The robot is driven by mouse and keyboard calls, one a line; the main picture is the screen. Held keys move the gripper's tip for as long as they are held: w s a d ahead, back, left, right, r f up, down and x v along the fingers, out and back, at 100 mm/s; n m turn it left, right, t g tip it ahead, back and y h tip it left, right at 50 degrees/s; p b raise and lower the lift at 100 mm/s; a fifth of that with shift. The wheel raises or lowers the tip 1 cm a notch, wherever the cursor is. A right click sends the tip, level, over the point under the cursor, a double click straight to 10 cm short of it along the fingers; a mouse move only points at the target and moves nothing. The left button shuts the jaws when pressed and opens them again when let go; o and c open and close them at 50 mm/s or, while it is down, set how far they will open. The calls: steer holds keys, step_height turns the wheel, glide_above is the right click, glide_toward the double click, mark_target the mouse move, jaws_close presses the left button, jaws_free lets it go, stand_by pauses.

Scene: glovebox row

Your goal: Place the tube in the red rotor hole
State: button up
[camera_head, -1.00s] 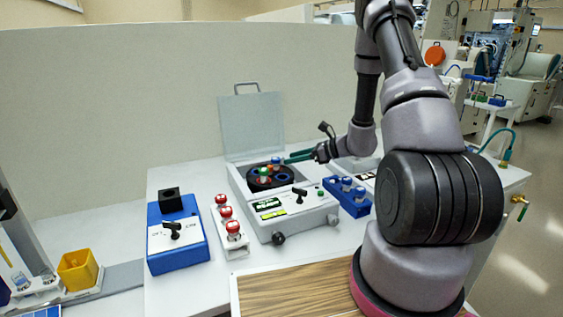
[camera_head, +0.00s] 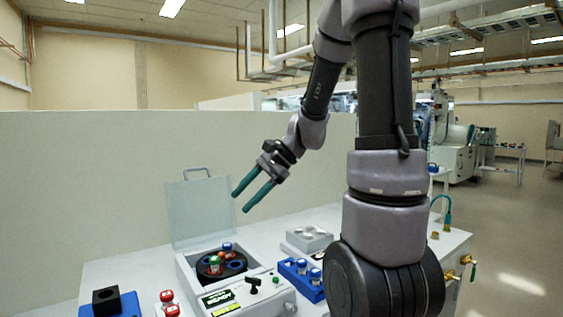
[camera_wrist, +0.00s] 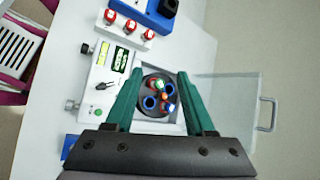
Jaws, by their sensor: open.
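My gripper (camera_head: 240,202) is open and empty, raised above the centrifuge. In the wrist view its two teal fingers (camera_wrist: 159,75) are spread, with the rotor seen between them. The dark round rotor (camera_head: 208,272) sits in the open centrifuge (camera_head: 191,284). A blue-capped tube (camera_head: 227,246) stands at the rotor's back, apart from the fingers, with red close below it. A green-topped piece (camera_head: 214,260) stands near the rotor's middle.
The raised lid (camera_head: 200,210) stands behind the rotor. A blue rack (camera_head: 314,291) with blue-capped tubes is at right, a grey block (camera_head: 308,238) behind it.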

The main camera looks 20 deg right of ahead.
steer(key=s+d+r+n+t+h, duration=0.2)
steer(key=s+r+n+h, duration=0.1)
steer(key=s+r+n, duration=0.1)
steer(key=s+d+r+n+t+h, duration=0.2)
steer(key=s+r+n+h, duration=0.1)
steer(key=s+r, duration=0.4)
steer(key=shift+s+d+n+t, duration=0.25)
steer(key=shift+s+n+t, duration=0.25)
steer(key=shift+s, duration=0.4)
